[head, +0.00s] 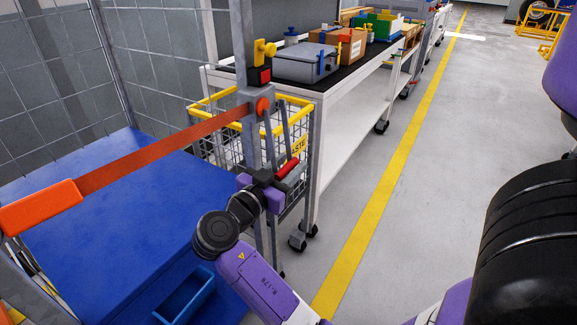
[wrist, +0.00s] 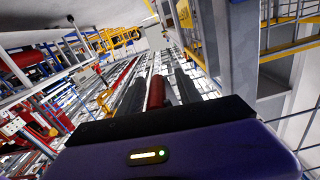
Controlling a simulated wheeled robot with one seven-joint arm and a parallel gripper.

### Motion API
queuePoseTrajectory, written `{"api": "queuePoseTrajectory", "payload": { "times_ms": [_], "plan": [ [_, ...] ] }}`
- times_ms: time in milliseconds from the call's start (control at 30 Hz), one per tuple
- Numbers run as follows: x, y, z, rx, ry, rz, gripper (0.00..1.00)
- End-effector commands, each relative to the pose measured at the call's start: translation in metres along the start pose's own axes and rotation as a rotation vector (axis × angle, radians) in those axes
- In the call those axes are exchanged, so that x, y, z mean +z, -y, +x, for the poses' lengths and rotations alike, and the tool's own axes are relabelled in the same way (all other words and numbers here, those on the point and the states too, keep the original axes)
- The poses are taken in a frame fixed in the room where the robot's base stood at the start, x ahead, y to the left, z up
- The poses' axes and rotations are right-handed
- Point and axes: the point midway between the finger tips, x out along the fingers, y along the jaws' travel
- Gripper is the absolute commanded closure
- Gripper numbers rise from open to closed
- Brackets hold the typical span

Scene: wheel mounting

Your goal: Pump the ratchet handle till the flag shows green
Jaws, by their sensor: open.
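A red grip (head: 288,168), which looks like the ratchet handle, shows at the lower end of a thin grey rod beside the grey post. In the wrist view a red cylinder (wrist: 157,92) lies between my two dark fingers. My gripper (head: 284,172) is open around or just short of the red grip; I cannot tell whether a finger touches it. An orange-brown bar (head: 160,148) runs from the post to a thick orange end at lower left.
A yellow-rimmed wire basket (head: 211,150) stands close behind the post. A white wheeled bench (head: 338,125) with boxes on top is beyond it. A blue platform (head: 110,190) lies at left. The grey floor (head: 440,130) between is clear.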

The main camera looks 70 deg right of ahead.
Motion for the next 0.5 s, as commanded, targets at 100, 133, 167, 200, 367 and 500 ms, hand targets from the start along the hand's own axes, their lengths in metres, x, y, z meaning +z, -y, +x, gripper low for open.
{"api": "queuePoseTrajectory", "payload": {
  "times_ms": [100, 133, 167, 200, 367, 500],
  "plan": [
    [-0.001, 0.000, -0.004, -0.001, 0.000, 0.000, 0.59],
    [-0.001, 0.001, -0.007, -0.001, 0.000, 0.000, 0.59],
    [-0.001, 0.001, -0.011, -0.002, -0.001, -0.001, 0.59],
    [-0.001, 0.001, -0.016, -0.004, 0.000, -0.001, 0.59],
    [-0.001, 0.001, -0.043, -0.005, 0.000, -0.001, 0.59],
    [-0.001, 0.001, -0.063, -0.002, 0.000, -0.001, 0.59]
  ]
}}
